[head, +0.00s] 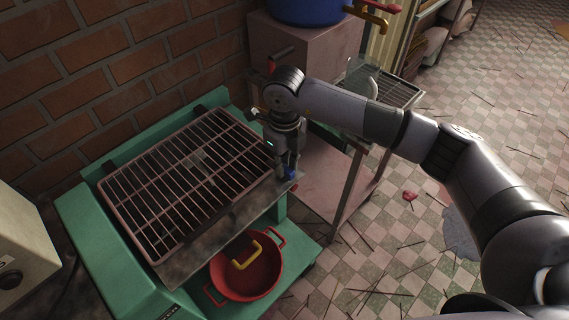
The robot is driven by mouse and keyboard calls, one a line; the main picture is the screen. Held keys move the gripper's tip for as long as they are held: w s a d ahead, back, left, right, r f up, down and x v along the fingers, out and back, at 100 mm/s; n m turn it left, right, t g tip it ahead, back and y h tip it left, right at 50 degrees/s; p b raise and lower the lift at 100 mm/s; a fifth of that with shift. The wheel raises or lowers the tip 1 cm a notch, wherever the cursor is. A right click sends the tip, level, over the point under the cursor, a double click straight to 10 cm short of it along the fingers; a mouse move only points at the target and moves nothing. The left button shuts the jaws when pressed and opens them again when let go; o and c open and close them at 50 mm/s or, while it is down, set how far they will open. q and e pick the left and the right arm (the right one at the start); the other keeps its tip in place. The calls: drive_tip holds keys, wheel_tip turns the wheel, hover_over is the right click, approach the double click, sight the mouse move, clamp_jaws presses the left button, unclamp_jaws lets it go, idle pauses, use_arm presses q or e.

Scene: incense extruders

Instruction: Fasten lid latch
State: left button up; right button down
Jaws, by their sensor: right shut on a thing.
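The grated lid (157,222) lies flat over the top of the green extruder (90,222), with dark bars inside a brownish frame. My right gripper (288,174) points down at the lid's right corner, beside the metal front ledge. It is shut on a small blue part, which looks like the lid latch (292,174). The fingers hide most of this part, so I cannot tell whether it is fastened. A small red piece (295,187) shows just below it. My left gripper is not in view.
A red pan (262,284) with a yellow handle (245,262) sits below the ledge. A brick wall (110,55) closes off the back left. A metal table (335,190) stands right of the extruder. Thin sticks litter the checkered floor (400,225).

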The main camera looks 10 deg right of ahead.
drive_tip(key=c, duration=1.5)
unclamp_jaws()
drive_tip(key=shift+r, duration=0.1)
wheel_tip(320, 180, up, 12)
drive_tip(key=shift+f, duration=0.1)
